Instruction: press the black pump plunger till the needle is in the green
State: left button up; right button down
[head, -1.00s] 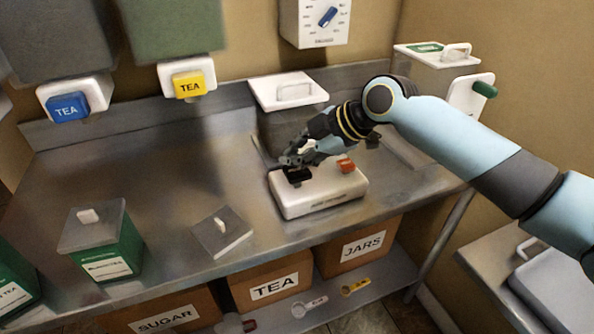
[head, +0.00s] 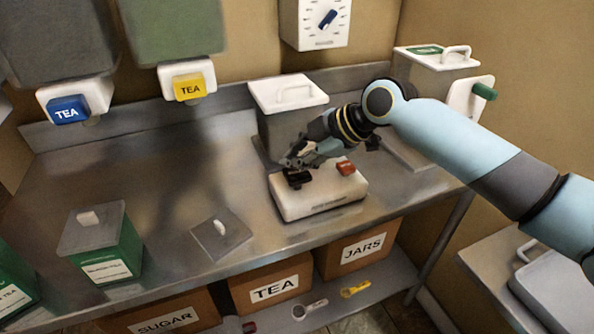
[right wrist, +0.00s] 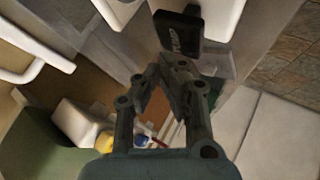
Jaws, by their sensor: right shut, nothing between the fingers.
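The black pump plunger (head: 299,179) sits at the left end of a white pump body (head: 315,200) on the steel table, beside a red button (head: 346,168). It also shows in the right wrist view as a black block with pale lettering (right wrist: 178,33). My right gripper (head: 290,162) is shut and empty, its fingertips right at the plunger; I cannot tell whether they touch it. In the wrist view the closed fingertips (right wrist: 174,62) are just below the block. No gauge needle or green zone can be made out. My left gripper is not in view.
A loose lid (head: 221,235) and a green canister (head: 103,245) are at the left. A dial with a blue knob (head: 327,19) hangs on the wall. The table's middle left is clear.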

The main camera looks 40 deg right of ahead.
aim_at(294, 174)
jog(key=shift+f, duration=0.15)
jog(key=shift+f+b, duration=0.3)
jog(key=shift+b, duration=0.05)
jog(key=shift+s+f+b, duration=0.1)
jog(key=shift+f+b, duration=1.25)
jog(key=shift+f, duration=0.3)
dwell(1.4)
jog(key=shift+r, duration=0.1)
jog(key=shift+r+p, duration=1.6)
jog(key=shift+r, duration=0.4)
jog(key=shift+r, duration=0.1)
notch_tip(294, 174, up, 5)
jog(key=p, duration=0.4)
dwell(1.2)
